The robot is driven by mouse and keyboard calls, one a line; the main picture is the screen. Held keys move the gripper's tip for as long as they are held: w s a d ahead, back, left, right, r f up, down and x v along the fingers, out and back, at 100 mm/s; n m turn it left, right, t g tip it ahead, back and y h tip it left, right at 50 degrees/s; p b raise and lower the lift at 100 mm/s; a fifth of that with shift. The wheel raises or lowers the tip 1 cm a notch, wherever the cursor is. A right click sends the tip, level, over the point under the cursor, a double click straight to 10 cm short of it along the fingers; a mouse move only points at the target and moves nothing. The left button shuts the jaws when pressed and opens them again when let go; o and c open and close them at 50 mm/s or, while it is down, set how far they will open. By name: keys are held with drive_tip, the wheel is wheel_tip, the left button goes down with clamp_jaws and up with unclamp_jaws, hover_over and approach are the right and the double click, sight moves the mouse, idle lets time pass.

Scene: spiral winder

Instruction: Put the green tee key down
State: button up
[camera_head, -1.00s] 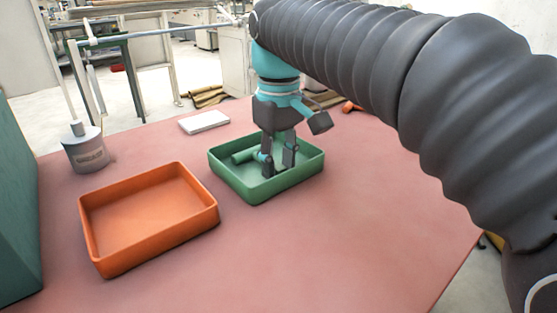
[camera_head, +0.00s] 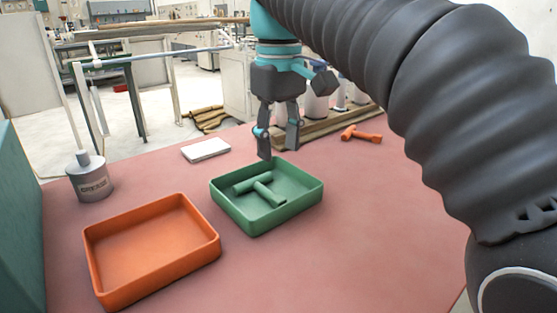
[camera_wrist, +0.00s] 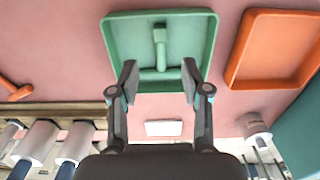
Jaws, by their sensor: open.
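The green tee key (camera_head: 266,192) lies in the green tray (camera_head: 257,229), resting on its floor. My gripper (camera_head: 278,155) is above the back part of the green tray, open and empty, its fingers apart from the key. In the wrist view the tee key (camera_wrist: 160,45) lies inside the green tray (camera_wrist: 113,46), beyond the spread fingers of my gripper (camera_wrist: 160,74).
An empty orange tray (camera_head: 152,286) stands left of the green one. A grease can (camera_head: 91,184), a white block (camera_head: 206,149) and an orange tee-shaped piece (camera_head: 361,134) are on the red table (camera_head: 360,230). Rolls (camera_wrist: 75,142) stand behind. The table's right front is clear.

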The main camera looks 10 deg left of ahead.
drive_tip(key=shift+r, duration=0.9)
